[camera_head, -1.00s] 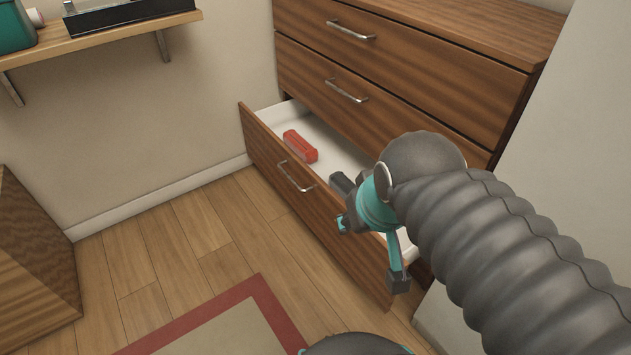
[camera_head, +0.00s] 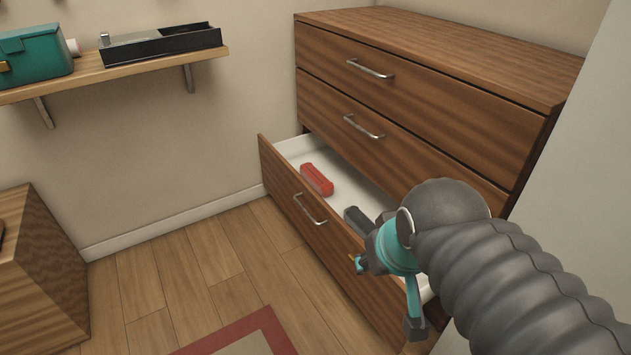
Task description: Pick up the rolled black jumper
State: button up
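My gripper (camera_head: 386,294), teal and dark grey, is over the front of the open bottom drawer (camera_head: 297,150). Its fingers look spread apart, with one hanging down near the drawer front, and I see nothing held between them. A dark, elongated shape (camera_head: 357,219) shows in the drawer just left of the gripper and is partly covered by it. It may be the rolled black jumper, but I cannot clearly tell it from a part of my gripper. A red roll (camera_head: 317,180) lies farther back in the drawer. My arm hides the drawer's right end.
The wooden dresser (camera_head: 430,110) has its two upper drawers shut. A wall shelf (camera_head: 130,67) holds a teal box (camera_head: 36,57) and a black tray (camera_head: 160,44). A wooden cabinet (camera_head: 45,270) stands at left. Floor (camera_head: 190,255) before the drawer is clear, with a red-bordered mat (camera_head: 235,335).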

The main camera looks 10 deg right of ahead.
aim_at(358, 221)
jog(key=k, duration=0.5)
jog(key=u, duration=1.3)
jog(key=i, duration=1.15)
jog(key=z, duration=2.9)
